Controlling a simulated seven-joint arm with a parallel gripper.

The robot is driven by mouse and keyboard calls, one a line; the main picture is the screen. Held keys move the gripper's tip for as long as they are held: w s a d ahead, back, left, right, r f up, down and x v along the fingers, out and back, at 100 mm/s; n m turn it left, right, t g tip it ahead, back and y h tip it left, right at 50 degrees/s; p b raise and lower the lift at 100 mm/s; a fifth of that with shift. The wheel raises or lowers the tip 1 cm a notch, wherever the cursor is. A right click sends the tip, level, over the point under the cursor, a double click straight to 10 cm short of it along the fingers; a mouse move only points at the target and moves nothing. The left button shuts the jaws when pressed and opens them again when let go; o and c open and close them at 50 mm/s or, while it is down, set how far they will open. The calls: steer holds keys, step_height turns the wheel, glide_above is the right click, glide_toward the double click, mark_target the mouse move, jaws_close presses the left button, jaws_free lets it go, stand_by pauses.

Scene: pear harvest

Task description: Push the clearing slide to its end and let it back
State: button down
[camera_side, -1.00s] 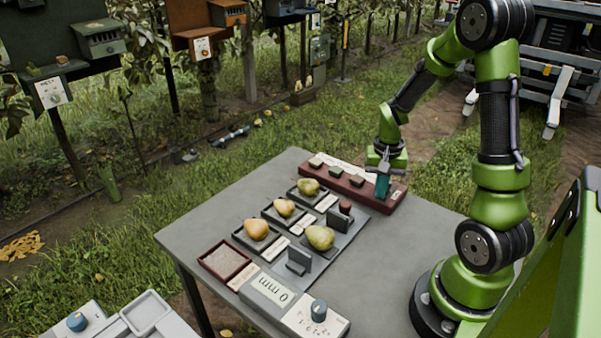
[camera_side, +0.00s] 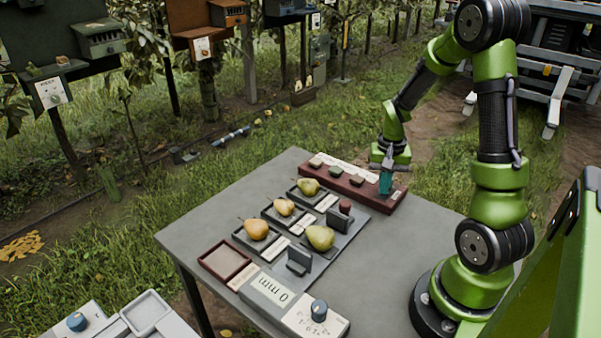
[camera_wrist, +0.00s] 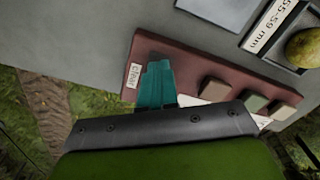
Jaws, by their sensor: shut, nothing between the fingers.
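A red-brown board (camera_side: 343,187) lies along the table's far right edge with several small blocks on it. In the wrist view the board (camera_wrist: 190,65) bears a white label (camera_wrist: 132,75) at one end that seems to read "clear". My gripper (camera_side: 385,186), with teal fingers, is shut and empty at that end of the board. In the wrist view the fingers (camera_wrist: 156,84) lie over the board beside the label. The clearing slide cannot be made out; the fingers may hide it. Whether they touch anything is unclear.
A blue knob (camera_side: 319,310) stands at the near corner. The grey tabletop (camera_side: 205,228) is bare at left.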

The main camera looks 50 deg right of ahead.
steer(key=shift+d, duration=0.5)
stand_by(1.0)
steer(key=shift+a, duration=2.55)
steer(key=shift+r, duration=0.1)
step_height(320, 180, up, 8)
